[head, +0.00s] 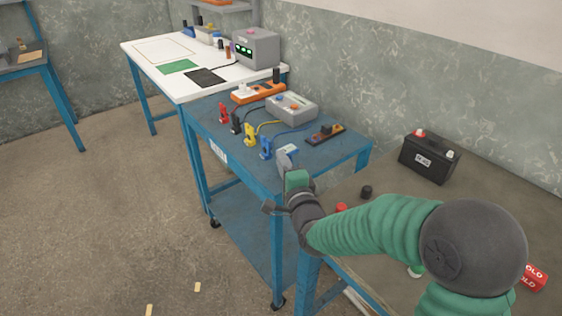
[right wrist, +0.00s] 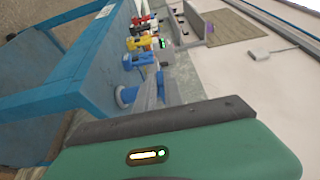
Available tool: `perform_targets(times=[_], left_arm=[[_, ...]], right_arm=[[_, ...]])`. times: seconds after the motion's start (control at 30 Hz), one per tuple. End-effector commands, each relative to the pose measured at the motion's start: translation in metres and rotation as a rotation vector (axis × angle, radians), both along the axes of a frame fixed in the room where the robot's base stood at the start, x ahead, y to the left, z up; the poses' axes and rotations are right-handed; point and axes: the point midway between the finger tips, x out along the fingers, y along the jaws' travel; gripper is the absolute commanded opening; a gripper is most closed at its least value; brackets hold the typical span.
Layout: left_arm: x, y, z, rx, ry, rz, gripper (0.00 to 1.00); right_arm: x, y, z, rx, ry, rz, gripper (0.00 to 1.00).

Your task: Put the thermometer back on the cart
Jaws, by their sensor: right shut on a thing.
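The blue cart (head: 225,150) stands in the middle of the head view, with its top shelf largely visible. My right gripper (head: 285,163) is at the near right end of the cart top. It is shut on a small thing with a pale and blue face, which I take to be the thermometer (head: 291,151). The fingers hide part of it, and I cannot tell whether it touches the cart top. In the right wrist view a blue round part (right wrist: 126,96) shows beside the fingers (right wrist: 150,92). My left gripper is not in view.
Red, black, yellow and blue clamps (head: 250,134) with cables line the cart's front edge. A black battery (head: 430,157) stands on the right-hand table.

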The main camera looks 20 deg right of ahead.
Motion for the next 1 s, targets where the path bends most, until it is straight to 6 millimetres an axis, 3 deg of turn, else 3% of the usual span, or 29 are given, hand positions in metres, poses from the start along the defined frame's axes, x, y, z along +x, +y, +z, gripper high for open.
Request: perform_targets(times=[0.07,0.1,0.23,0.63,0.77,0.9,1.0], left_arm=[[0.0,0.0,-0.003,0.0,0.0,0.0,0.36],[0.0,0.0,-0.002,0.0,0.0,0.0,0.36],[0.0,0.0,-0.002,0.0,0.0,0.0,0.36],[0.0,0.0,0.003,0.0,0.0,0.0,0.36],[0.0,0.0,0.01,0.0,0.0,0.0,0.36],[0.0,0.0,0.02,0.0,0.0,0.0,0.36],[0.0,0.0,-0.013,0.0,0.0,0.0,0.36]], right_arm=[[0.001,0.0,-0.004,0.0,0.0,0.0,0.0],[0.001,0.0,-0.003,0.0,0.001,0.0,0.16],[0.001,0.0,-0.003,0.0,0.0,0.0,0.33],[-0.004,0.0,0.002,-0.001,0.001,0.0,0.34],[-0.031,0.001,0.004,-0.003,0.001,0.0,0.34],[-0.073,0.002,0.004,-0.004,0.001,0.0,0.34],[-0.085,0.002,-0.007,-0.006,-0.009,0.001,0.34]])
